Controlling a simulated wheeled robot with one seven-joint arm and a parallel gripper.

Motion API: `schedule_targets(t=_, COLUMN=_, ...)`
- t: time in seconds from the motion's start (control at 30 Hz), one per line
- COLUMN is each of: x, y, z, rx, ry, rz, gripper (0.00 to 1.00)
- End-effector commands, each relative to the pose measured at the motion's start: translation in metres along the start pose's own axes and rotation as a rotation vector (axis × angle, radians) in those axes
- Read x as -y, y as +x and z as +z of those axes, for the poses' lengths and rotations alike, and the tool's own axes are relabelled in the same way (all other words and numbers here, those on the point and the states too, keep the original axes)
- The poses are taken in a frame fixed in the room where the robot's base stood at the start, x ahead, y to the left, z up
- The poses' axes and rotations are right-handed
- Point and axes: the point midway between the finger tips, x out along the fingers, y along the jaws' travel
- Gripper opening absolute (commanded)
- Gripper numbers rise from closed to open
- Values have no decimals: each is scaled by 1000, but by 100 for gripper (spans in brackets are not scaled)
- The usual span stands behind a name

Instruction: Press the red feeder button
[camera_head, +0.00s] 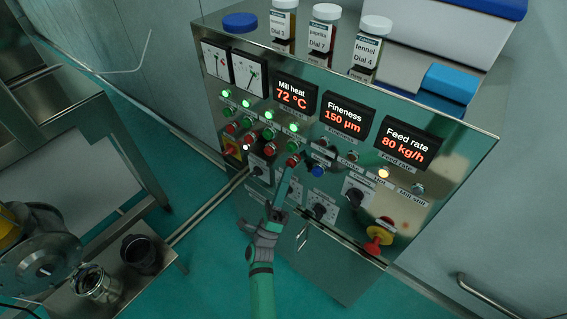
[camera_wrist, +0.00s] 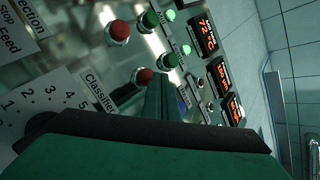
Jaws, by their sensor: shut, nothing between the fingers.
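Several red buttons form a row on the steel panel below the green buttons. The rightmost red button (camera_head: 292,160) is just above my gripper's tip. My gripper (camera_head: 286,178) is shut and empty, its fingers pointing up at the panel. In the wrist view the fingers (camera_wrist: 163,98) lie right beside one red button (camera_wrist: 145,75); I cannot tell whether they touch. Another red button (camera_wrist: 118,31) is further up there. Which red button is the feeder's is unclear.
A blue button (camera_head: 318,171), black knobs (camera_head: 320,211) and a red mushroom button (camera_head: 379,235) are right of my gripper. Displays (camera_head: 405,145) sit above. Jars (camera_head: 323,30) stand on top. A steel bench (camera_head: 70,130) stands at the left.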

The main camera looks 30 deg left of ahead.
Motion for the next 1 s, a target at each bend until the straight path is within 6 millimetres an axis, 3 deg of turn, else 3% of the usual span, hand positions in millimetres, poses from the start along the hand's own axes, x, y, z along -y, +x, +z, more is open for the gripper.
schedule_targets(t=0.2, x=-3, y=-4, z=13, rx=14, ry=16, rz=8, gripper=0)
schedule_targets(t=0.5, x=-5, y=-3, z=16, rx=18, ry=21, rz=10, gripper=0)
schedule_targets(t=0.8, x=-4, y=3, z=1, rx=3, ry=5, rz=2, gripper=0)
schedule_targets(t=1.0, x=-6, y=3, z=5, rx=9, ry=11, rz=4, gripper=0)
